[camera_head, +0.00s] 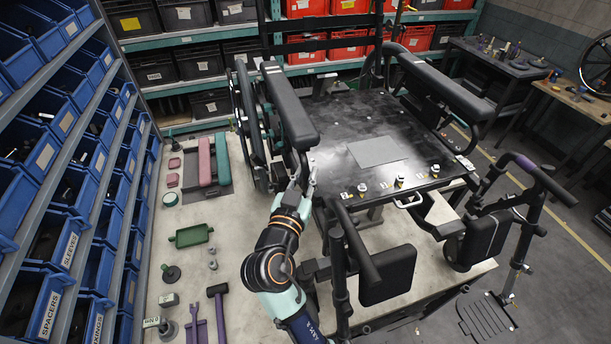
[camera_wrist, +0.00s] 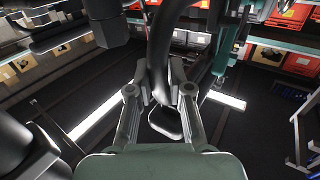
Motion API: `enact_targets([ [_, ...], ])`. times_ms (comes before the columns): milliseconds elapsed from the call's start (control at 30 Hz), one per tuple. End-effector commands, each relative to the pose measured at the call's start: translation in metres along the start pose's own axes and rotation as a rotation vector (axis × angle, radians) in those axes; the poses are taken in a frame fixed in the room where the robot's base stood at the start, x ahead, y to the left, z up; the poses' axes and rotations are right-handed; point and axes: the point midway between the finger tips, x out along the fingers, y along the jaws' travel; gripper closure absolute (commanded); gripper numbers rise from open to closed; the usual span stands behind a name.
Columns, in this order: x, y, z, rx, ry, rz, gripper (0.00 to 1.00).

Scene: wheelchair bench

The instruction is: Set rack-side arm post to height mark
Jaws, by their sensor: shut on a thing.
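The wheelchair stands on the bench. Its rack-side armrest has a long black pad (camera_head: 290,108), at the left of the seat. The front of that armrest reaches down toward my gripper (camera_head: 303,182). In the wrist view my gripper (camera_wrist: 160,98) has its two fingers either side of a dark curved tube (camera_wrist: 160,45), which looks like part of the rack-side arm post. The jaws are shut on this tube. My wrist hides the lower post in the head view, and I cannot make out any height mark.
The far armrest (camera_head: 445,85) stands at the right of the black seat plate (camera_head: 335,125). Two black calf pads (camera_head: 387,275) hang in front. A green tray (camera_head: 191,235) and a mallet (camera_head: 218,295) lie on the bench. Blue bins (camera_head: 60,235) line the left.

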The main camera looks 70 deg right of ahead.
Motion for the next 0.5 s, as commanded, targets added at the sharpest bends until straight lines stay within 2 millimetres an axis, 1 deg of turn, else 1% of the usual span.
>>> enact_targets([
  [33, 0.0, 0.0, 0.011, 0.001, -0.002, 0.0, 1.0],
  [133, 0.0, 0.0, 0.025, 0.002, -0.004, -0.001, 1.0],
  [200, 0.0, 0.001, 0.03, 0.002, -0.005, -0.001, 1.0],
  [467, 0.0, 0.001, 0.025, 0.001, -0.004, 0.0, 1.0],
  [500, 0.0, 0.001, 0.025, 0.002, -0.004, 0.0, 0.79],
])
